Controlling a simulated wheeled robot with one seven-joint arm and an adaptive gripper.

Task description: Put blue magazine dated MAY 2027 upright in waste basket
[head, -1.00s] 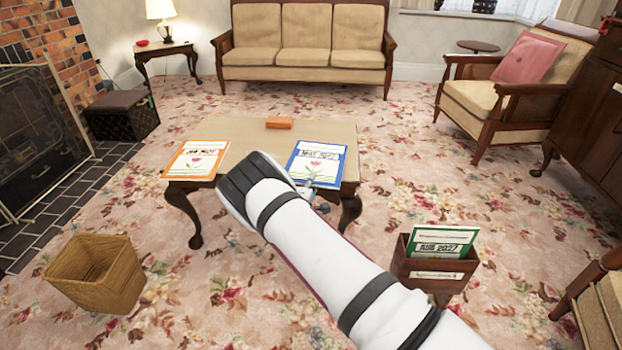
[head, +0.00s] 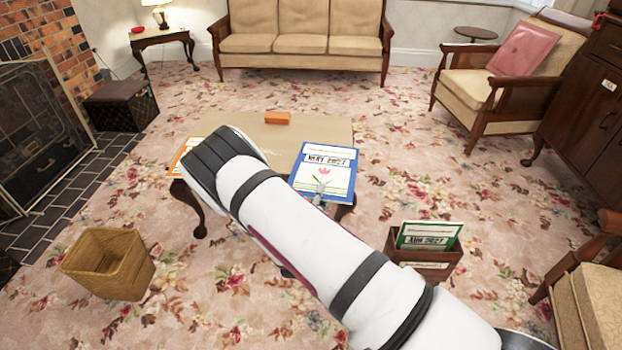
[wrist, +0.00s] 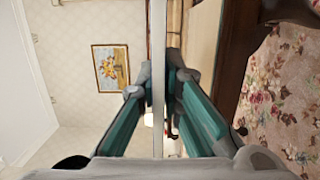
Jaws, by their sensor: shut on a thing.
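The blue-bordered magazine (head: 333,181) reads MAY 2027 and has a red tulip on its cover. In the head view it is at the right front of the low table, its cover facing me. My gripper (head: 321,192) is shut on its near edge. In the wrist view the magazine (wrist: 158,70) is a thin pale strip, seen edge-on between the two teal-padded fingers (wrist: 158,88). The magazine seems raised off the tabletop; the exact gap cannot be told. The woven waste basket (head: 130,272) stands open on the carpet at the lower left, apart from the magazine.
The low table (head: 235,126) carries an orange block (head: 277,118) and an orange-bordered magazine (head: 179,160), mostly hidden by my arm. A brown rack (head: 440,270) with a green magazine (head: 429,236) stands at right. Carpet is open between basket and table. A fireplace screen (head: 45,140) is at left.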

